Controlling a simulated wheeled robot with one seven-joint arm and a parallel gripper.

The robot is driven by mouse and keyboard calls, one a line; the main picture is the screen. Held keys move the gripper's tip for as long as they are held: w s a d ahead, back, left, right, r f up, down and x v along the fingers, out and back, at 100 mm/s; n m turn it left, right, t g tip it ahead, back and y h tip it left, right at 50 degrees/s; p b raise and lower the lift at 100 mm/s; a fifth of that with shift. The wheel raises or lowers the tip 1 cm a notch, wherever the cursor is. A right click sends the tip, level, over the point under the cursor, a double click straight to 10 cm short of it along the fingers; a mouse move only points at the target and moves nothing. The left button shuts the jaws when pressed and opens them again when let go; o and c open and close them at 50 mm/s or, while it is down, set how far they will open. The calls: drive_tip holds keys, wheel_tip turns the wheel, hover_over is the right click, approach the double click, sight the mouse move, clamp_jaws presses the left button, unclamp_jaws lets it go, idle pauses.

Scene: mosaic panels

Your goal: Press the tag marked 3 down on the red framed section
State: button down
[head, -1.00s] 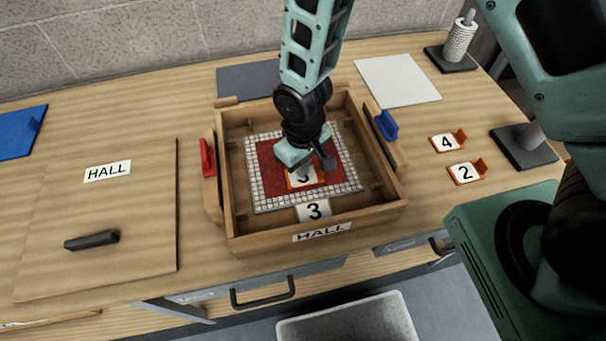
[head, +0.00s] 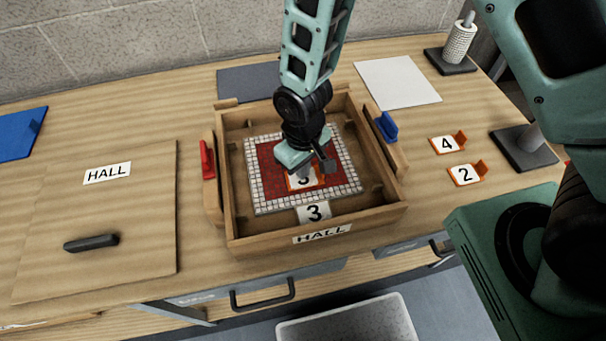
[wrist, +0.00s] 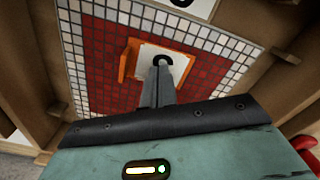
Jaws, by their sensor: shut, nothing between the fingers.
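The orange tag marked 3 (head: 304,181) lies on the red mosaic panel (head: 268,172) with a white tile border, inside the wooden frame labelled HALL (head: 243,238). My gripper (head: 304,171) is shut and empty, pointing down at the tag and hiding part of it. In the wrist view the shut fingers (wrist: 158,85) are over the white face of the orange tag (wrist: 182,66), covering part of its digit. I cannot tell whether the fingertips touch it. A white label marked 3 (head: 313,212) sits on the frame's near inner side.
Tags marked 4 (head: 447,144) and 2 (head: 466,174) lie on the bench to the right. A red clamp (head: 207,160) and a blue clamp (head: 387,126) sit on the frame's sides. A HALL board with a dark handle (head: 91,242) lies at left.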

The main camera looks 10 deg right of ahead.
wheel_tip(320, 180, up, 7)
drive_tip(key=p, duration=0.5)
drive_tip(key=shift+r, duration=0.15)
idle(0.5)
drive_tip(key=s+d+r+n+b, duration=0.1)
drive_tip(key=s+d+r+b, duration=0.1)
drive_tip(key=s+r+b, duration=0.3)
drive_tip(key=s+d+r+b, duration=0.2)
drive_tip(key=s+r+b, duration=0.3)
drive_tip(key=s, duration=0.5)
drive_tip(key=shift+d+n+y+b, duration=0.3)
drive_tip(key=shift+n+b, duration=0.1)
drive_tip(key=shift+b, duration=0.6)
drive_tip(key=shift+w+a, duration=0.1)
